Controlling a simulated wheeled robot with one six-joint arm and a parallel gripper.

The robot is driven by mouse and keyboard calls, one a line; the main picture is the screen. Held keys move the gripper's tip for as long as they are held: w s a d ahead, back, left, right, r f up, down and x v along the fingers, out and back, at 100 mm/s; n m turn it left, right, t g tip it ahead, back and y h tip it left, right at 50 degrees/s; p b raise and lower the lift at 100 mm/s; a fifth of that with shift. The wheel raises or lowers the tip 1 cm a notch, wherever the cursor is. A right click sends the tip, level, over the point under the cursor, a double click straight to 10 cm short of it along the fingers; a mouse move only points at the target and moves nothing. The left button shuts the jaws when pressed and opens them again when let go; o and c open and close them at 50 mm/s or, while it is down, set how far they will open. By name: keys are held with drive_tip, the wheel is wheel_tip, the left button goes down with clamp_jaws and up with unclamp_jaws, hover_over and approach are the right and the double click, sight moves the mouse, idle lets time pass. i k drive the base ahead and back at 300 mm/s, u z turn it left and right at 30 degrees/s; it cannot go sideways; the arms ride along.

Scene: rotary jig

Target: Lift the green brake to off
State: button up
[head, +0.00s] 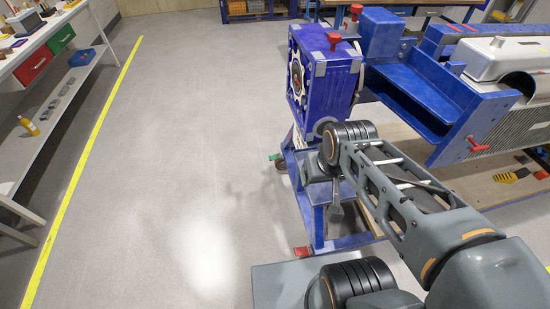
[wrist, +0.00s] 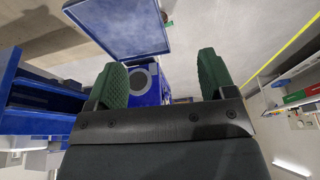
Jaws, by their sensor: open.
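A small green brake (head: 276,157) shows at a caster at the left foot of the blue jig stand (head: 317,190) in the head view. It is too small there to tell its exact tilt. In the wrist view my gripper (wrist: 163,78) is open, with its two green ridged fingers apart and nothing between them. A blue panel with a round grey ring (wrist: 140,80) lies beyond the fingers. In the head view my arm hides the gripper's fingers.
A red pedal (head: 302,251) sits low at the stand's near foot. The blue gearbox-like block (head: 315,82) is mounted above the stand. A workbench with a shelf (head: 75,90) is at the left, behind a yellow floor line (head: 88,150). The floor between is clear.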

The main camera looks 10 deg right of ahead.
sight(276, 156)
drive_tip(key=u, duration=0.45)
drive_tip(key=k, duration=0.55)
drive_tip(key=u, duration=0.65)
drive_tip(key=i, duration=1.55)
drive_tip(key=z, duration=0.8)
drive_tip(key=i, duration=1.55)
drive_tip(key=z, duration=0.05)
